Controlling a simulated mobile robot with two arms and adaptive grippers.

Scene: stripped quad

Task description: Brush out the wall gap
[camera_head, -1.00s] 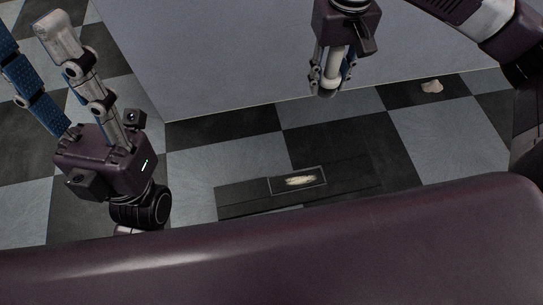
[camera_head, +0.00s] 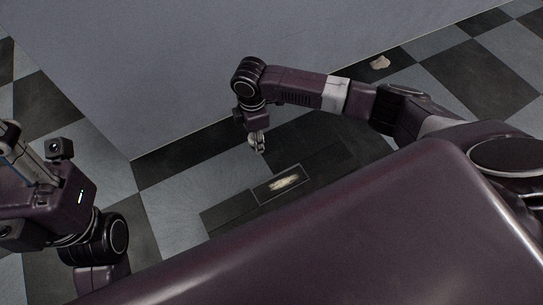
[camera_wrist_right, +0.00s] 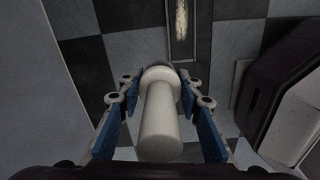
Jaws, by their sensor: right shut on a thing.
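My right gripper (camera_head: 257,142) is shut on a white cylindrical handle (camera_wrist_right: 160,125) with a wider round collar. In the right wrist view the blue-padded fingers stand on both sides of it; its far end is hidden behind the collar. In the head view the gripper hangs between the wall and a shallow dark framed recess or tray (camera_head: 261,197). A pale streaky patch (camera_head: 285,184) lies inside that frame and also shows in the right wrist view (camera_wrist_right: 181,22). My left gripper (camera_head: 14,150) is partly cut off at the left edge. I cannot make out a gap in the wall.
A large plain grey wall (camera_head: 150,70) rises behind my right gripper from a checkered floor (camera_head: 172,208). A small beige lump (camera_head: 380,62) lies on the floor near the wall's foot at the right. My own body covers the front right.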

